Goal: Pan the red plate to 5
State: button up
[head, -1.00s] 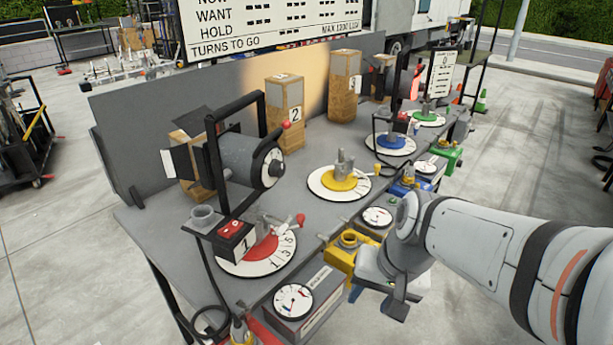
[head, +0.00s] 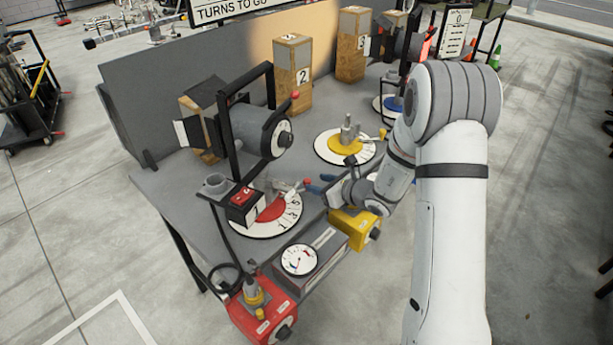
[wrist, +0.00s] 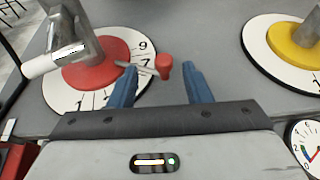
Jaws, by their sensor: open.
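The red plate (head: 271,209) is a red disc on a white numbered dial (head: 258,228) at the table's front left, under a black lamp (head: 252,132) on a yoke. In the wrist view the red plate (wrist: 97,70) is at upper left, with 9, 7 and 1 readable on its dial (wrist: 145,88). A grey handle with a red knob (wrist: 163,69) sticks out from the plate. My gripper (head: 316,184) is open beside the dial's right edge. In the wrist view its blue fingers (wrist: 160,84) stand apart, with the red knob between and just beyond their tips.
A yellow plate (head: 346,145) on its own dial is to the right. A red box (head: 262,306), a gauge box (head: 304,262) and a yellow box (head: 355,226) line the front edge. A crate marked 2 (head: 292,75) stands behind.

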aim_at(308, 180)
jog(key=shift+w+a+f, duration=0.1)
jog(key=shift+w+f, duration=0.15)
jog(key=shift+w, duration=0.05)
jog(key=p+x, duration=0.1)
jog(key=x, duration=0.6)
jog(key=shift+w+a+p, duration=0.1)
jog(key=shift+w+p, duration=0.1)
jog(key=shift+p, duration=0.2)
grip_shut()
